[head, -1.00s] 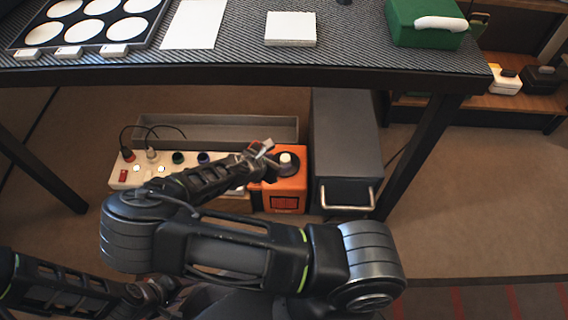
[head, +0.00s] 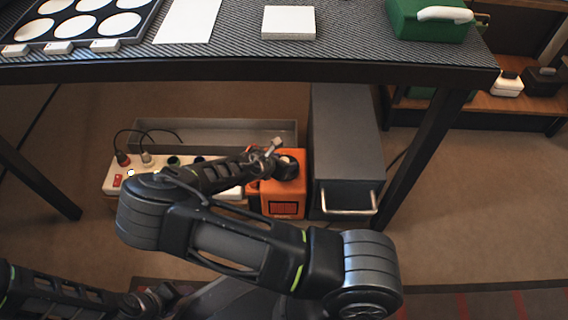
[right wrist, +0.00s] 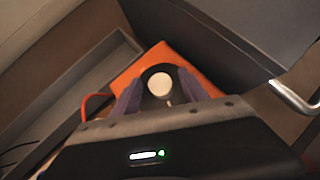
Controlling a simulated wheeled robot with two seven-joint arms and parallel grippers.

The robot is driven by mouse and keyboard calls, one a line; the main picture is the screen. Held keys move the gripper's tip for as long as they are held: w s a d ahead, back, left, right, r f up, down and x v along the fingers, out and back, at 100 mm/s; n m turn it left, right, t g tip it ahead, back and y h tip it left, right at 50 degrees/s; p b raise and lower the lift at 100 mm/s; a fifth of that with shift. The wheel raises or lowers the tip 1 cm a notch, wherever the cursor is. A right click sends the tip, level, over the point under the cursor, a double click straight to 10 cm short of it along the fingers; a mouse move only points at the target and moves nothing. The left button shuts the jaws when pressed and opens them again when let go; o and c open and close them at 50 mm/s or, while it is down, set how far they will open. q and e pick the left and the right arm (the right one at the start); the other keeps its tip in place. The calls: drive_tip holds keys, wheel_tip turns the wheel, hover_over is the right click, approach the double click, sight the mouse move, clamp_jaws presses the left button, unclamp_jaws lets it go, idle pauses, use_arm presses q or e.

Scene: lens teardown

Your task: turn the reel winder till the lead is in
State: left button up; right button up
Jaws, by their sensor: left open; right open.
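The reel winder is an orange box (head: 284,198) with a dark panel, on the floor under the table. In the right wrist view, the orange top (right wrist: 150,62) carries a round dark hub with a pale knob (right wrist: 160,85). My right gripper (head: 276,152) is over the hub. Its open fingers stand on either side of the knob in the right wrist view (right wrist: 161,92); I cannot tell whether they touch it. An orange-red lead (right wrist: 86,104) loops out at the box's left side. My left gripper (head: 155,298) is low at the left, open, away from the reel.
A white power strip (head: 112,183) with plugs and a grey trough (head: 225,128) lie left of the reel. A dark grey cabinet (head: 345,140) with a metal handle stands close on its right. Floor at right is clear.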

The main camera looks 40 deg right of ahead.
drive_tip(key=shift+w+d+f, duration=0.1)
drive_tip(key=shift+d+f, duration=0.1)
clamp_jaws()
idle(0.6)
